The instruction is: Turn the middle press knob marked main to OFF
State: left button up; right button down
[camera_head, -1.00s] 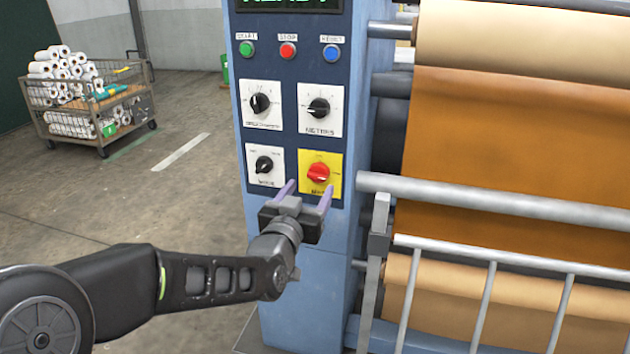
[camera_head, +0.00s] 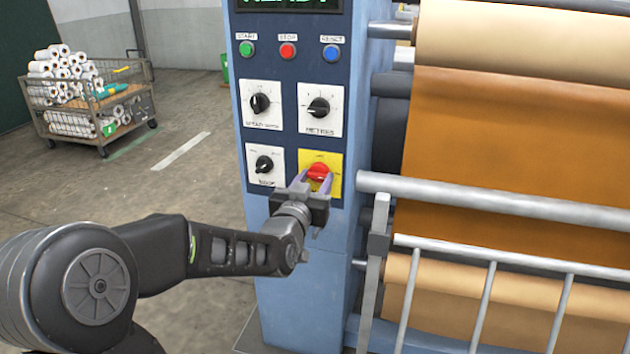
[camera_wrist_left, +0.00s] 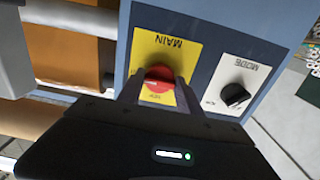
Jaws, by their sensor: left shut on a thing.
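The main knob (camera_head: 319,171) is red on a yellow plate (camera_head: 333,158), low on the right of the blue press panel. In the left wrist view the red knob (camera_wrist_left: 158,77) shows with its plate (camera_wrist_left: 167,50), which reads MAIN upside down. My left gripper (camera_head: 316,183) is shut on the red knob, with a finger on each side of it. The gripper body hides the lower part of the plate in the head view. In the left wrist view the gripper (camera_wrist_left: 161,92) also reaches to the knob. My right gripper is not in view.
A black knob (camera_head: 264,164) on a white plate is left of the yellow plate. Two more black dials (camera_head: 260,104) (camera_head: 319,107) sit above, under green, red and blue buttons. The press rollers (camera_head: 500,205) stand close on the right. A cart (camera_head: 95,105) stands far left.

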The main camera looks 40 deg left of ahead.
pick_arm(q)
jog(key=c, duration=0.7)
jog(key=shift+f, duration=0.1)
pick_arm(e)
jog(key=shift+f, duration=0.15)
pick_arm(q)
jog(key=shift+f+n+b, duration=0.1)
jog(key=shift+n+b, duration=0.5)
jog(key=shift+b, duration=0.3)
jog(key=n+b, duration=0.8)
jog(key=b, duration=0.1)
jog(key=shift+d+b, duration=0.1)
jog(key=shift+b, duration=0.2)
jog(key=n+b, duration=0.1)
jog(key=n, duration=0.2)
jog(key=n+b, duration=0.2)
jog(key=n, duration=0.1)
jog(key=n+b, duration=0.2)
jog(key=shift+r+n, duration=0.25)
jog(key=shift+n, duration=0.15)
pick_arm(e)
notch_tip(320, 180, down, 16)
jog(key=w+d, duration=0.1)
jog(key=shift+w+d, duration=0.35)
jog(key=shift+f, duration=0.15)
